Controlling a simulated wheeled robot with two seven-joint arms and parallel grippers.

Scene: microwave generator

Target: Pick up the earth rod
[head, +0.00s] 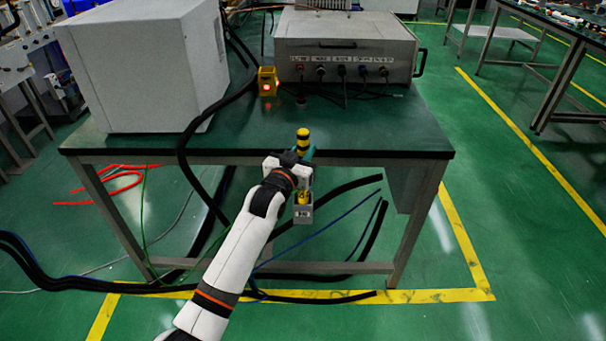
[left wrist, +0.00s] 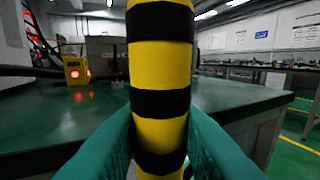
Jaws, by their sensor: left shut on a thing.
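The earth rod is a yellow and black striped rod (head: 302,141). It stands upright in my left gripper (head: 300,158) at the front edge of the green table (head: 390,138). In the left wrist view the rod (left wrist: 160,60) fills the middle, with the green fingers of my left gripper (left wrist: 160,145) pressed on both sides of it. Below the gripper in the head view, the rod's lower part shows at a small grey holder (head: 303,213) in front of the table. I cannot tell whether the rod's lower end is inside it. My right gripper is not in view.
A large white box (head: 145,70) stands on the table's left. A grey unit with cables (head: 345,50) stands at the back. A small yellow box with a lit lamp (head: 267,81) sits between them. Black cables hang over the front edge and lie on the floor.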

